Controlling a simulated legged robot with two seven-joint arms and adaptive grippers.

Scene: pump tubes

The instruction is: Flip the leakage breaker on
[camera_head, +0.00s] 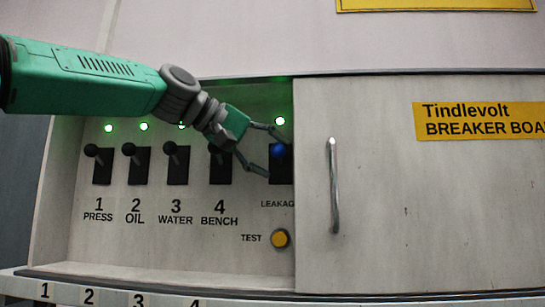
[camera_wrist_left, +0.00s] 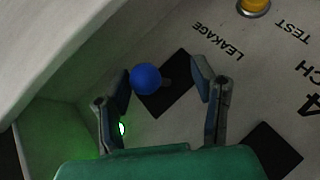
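The leakage breaker is a blue ball knob (camera_head: 278,150) on a black plate (camera_head: 284,175), above the partly covered label "LEAKAGE". Its knob sits toward the upper part of the plate, and a green lamp (camera_head: 280,121) above it is lit. My left gripper (camera_head: 276,157) is open at the breaker, with one finger above and one below the knob. In the left wrist view my left gripper (camera_wrist_left: 161,75) has its fingers spread, and the blue knob (camera_wrist_left: 146,78) lies between them, close to the left finger. Whether that finger touches it, I cannot tell. My right gripper is not in view.
Several black-knobbed breakers, such as PRESS (camera_head: 102,165) and WATER (camera_head: 177,165), stand to the left with knobs up and lit green lamps. A yellow TEST button (camera_head: 280,239) is below. A sliding door (camera_head: 400,210) with a metal handle (camera_head: 334,185) closes the right side.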

